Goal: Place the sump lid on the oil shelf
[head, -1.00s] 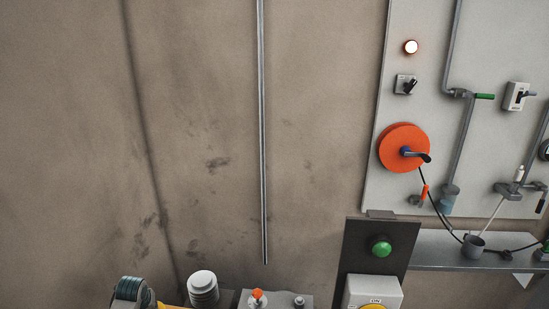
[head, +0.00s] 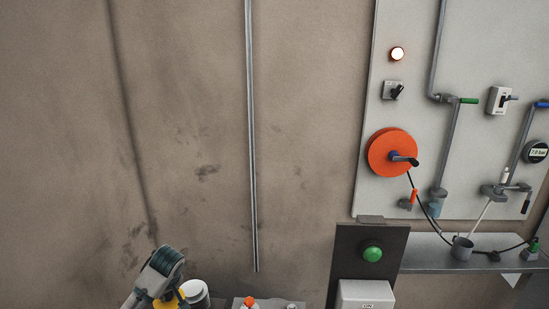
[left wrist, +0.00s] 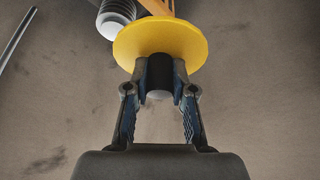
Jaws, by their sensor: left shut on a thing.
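The sump lid looks to be the yellow disc with a dark knob, seen in the left wrist view (left wrist: 160,38). My left gripper (left wrist: 160,76) is shut on its dark knob, and the disc sits just beyond the fingertips. In the head view my left gripper (head: 160,275) shows at the bottom left, with a bit of yellow beside it. The grey shelf (head: 420,258), likely the oil shelf, is at the lower right under the wall panel, well apart from my gripper. My right gripper is not in view.
A white-capped ribbed cylinder (head: 196,291) stands close to my left gripper. A dark post with a green button (head: 372,254) stands between it and the shelf. A grey cup (head: 462,248) and a small green-topped bottle (head: 532,247) are on the shelf. A vertical pipe (head: 252,140) runs along the wall.

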